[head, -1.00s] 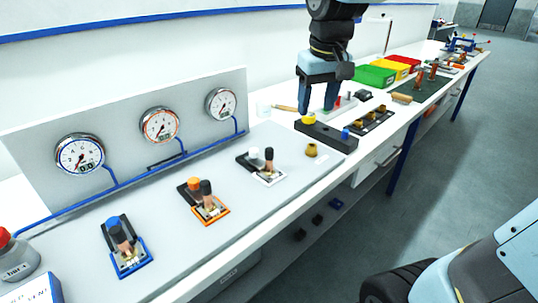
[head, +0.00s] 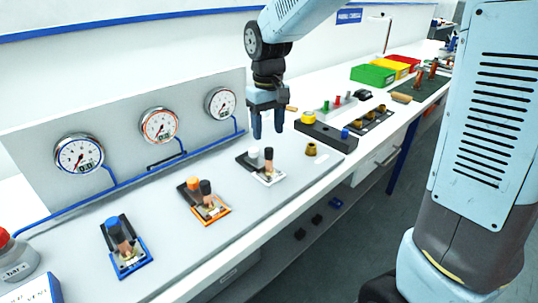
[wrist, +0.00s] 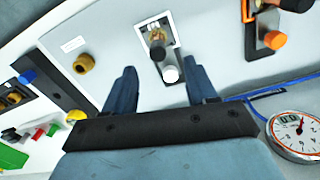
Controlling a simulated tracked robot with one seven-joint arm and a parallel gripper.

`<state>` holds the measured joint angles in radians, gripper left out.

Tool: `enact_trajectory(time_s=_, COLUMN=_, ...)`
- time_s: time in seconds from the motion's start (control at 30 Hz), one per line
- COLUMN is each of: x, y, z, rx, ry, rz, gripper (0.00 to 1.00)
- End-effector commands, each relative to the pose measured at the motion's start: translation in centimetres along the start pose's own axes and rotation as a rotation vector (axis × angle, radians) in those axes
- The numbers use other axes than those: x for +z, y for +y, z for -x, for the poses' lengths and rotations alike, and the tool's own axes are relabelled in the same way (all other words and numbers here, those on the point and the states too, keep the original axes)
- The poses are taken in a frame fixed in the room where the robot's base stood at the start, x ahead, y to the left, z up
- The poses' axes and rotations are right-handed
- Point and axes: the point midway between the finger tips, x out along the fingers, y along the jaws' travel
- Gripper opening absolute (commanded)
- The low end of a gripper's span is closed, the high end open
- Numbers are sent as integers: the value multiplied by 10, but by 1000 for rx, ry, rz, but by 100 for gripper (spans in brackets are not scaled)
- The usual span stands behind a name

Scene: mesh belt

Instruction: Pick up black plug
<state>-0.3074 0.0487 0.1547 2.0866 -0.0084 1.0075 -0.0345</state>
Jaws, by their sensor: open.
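My gripper (head: 268,135) is open and empty, above the panel just behind the white-framed fitting. A black-topped plug (head: 269,154) stands on that fitting beside a white knob (head: 253,153). In the wrist view, the black plug (wrist: 158,53) and white knob (wrist: 170,74) lie ahead between the two fingers (wrist: 164,85), apart from them. Another black-topped piece (head: 205,187) stands on the orange-framed fitting, and a dark one (head: 116,233) on the blue-framed fitting. I cannot tell which of these is the task's black plug.
Three gauges (head: 159,126) stand on a back plate behind the fittings. A brass plug (head: 311,149) and a dark block (head: 326,133) with yellow and blue knobs are to the right. Green, yellow and red bins (head: 373,75) stand farther along the bench. The panel's front strip is clear.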

Motion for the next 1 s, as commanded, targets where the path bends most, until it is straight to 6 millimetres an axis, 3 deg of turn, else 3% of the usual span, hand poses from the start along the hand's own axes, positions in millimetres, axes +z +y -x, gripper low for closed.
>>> enact_trajectory(time_s=0.1, x=0, y=0, z=-17, rx=0, ry=-2, rz=0, gripper=57)
enact_trajectory(time_s=0.37, x=0, y=1, z=-32, rx=0, ry=0, rz=0, gripper=57)
enact_trajectory(time_s=0.7, x=-3, y=5, z=-74, rx=1, ry=-1, rz=0, gripper=57)
enact_trajectory(time_s=1.0, x=-3, y=5, z=-80, rx=1, ry=1, rz=0, gripper=57)
